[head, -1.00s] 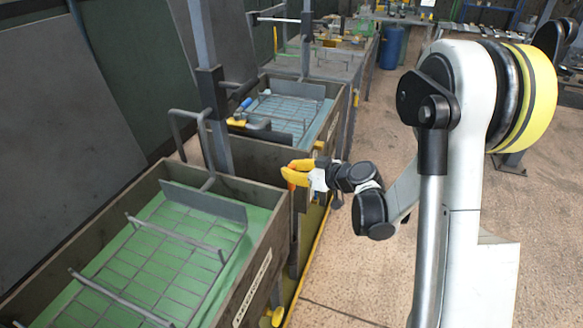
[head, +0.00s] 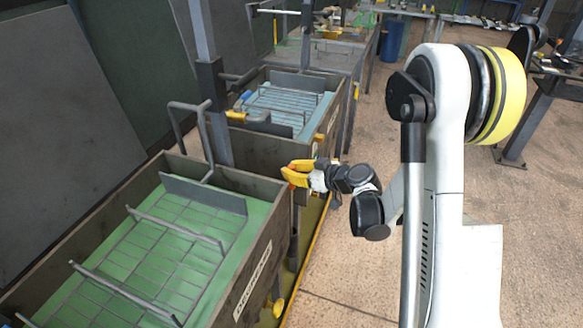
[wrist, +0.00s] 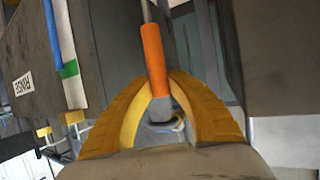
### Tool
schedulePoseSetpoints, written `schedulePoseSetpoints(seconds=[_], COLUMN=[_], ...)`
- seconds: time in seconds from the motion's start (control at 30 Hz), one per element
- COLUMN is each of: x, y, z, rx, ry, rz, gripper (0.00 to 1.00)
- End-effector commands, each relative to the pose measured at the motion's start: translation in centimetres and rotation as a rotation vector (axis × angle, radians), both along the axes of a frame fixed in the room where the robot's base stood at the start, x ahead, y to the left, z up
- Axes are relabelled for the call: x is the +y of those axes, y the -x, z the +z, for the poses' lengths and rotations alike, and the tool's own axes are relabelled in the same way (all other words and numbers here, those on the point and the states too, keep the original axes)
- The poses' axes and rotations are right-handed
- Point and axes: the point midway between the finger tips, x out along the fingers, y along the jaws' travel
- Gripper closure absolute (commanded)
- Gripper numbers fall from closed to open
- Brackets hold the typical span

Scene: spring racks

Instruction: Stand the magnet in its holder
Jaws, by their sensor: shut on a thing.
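My gripper (head: 297,173) has yellow fingers and is just right of the far corner of the green tank in the head view. In the wrist view my gripper (wrist: 160,88) is shut on the magnet (wrist: 153,60), a slim rod with an orange sleeve and a grey end between the fingers. Only a small orange bit of the magnet (head: 290,183) shows in the head view. I cannot make out its holder for certain in either view.
A tank with green liquid (head: 262,262) stands at the near left, with a bent grey rack in it. A second tank with pale blue liquid (head: 338,108) stands behind it. A label reading RINSE (wrist: 22,84) shows in the wrist view.

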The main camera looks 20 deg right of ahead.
Motion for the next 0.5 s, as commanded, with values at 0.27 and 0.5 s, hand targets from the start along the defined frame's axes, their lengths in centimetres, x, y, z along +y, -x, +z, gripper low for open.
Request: schedulePoseSetpoints(seconds=[0.27,0.5], x=[0.00,0.00], y=[0.00,0.00], z=[-0.75,-0.73], rx=[0.000,0.000], ry=[0.000,0.000], rz=[0.000,0.000], gripper=[0.75,0.57])
